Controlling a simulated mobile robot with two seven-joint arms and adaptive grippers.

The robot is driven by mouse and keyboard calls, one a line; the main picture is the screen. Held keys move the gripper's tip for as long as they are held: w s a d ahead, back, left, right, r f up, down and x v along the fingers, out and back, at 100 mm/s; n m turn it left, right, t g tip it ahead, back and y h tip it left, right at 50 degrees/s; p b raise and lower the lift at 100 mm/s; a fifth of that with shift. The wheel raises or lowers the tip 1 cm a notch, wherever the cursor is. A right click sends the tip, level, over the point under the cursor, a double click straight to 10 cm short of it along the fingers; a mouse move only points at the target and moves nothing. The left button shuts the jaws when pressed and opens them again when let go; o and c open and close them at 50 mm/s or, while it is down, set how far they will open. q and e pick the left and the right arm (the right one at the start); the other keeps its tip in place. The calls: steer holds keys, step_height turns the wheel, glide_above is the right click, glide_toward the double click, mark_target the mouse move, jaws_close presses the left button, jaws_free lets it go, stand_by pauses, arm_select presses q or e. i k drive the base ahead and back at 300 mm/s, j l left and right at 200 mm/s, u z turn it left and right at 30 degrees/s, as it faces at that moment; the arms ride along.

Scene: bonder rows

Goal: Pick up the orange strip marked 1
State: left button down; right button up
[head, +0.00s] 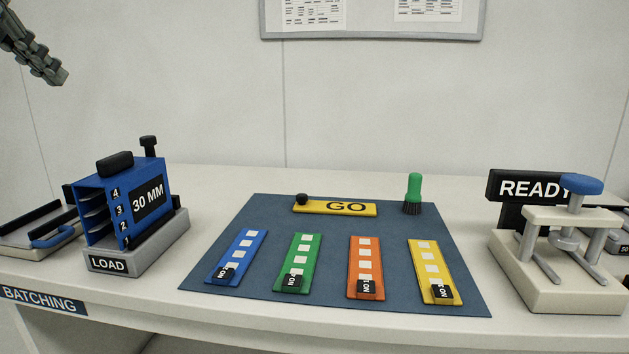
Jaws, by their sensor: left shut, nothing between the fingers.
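The orange strip (365,256) lies flat on the dark blue mat (330,218), third from the left in a row of strips. It has white squares along its length and a black tag at its near end. Lettering shows on the tag, but I cannot make out a number clearly. My left gripper (58,77) is high at the upper left, shut and empty, far from the strip and well above the table. My right gripper is not in view.
Blue (242,247), green (299,253) and yellow (430,261) strips lie beside it. Behind are a yellow GO bar (336,208) and a green brush (414,190). A blue 30 MM rack (118,205) stands left, a READY press (556,260) right.

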mark_target(364, 280)
steer(key=k+j, duration=0.15)
steer(key=k, duration=1)
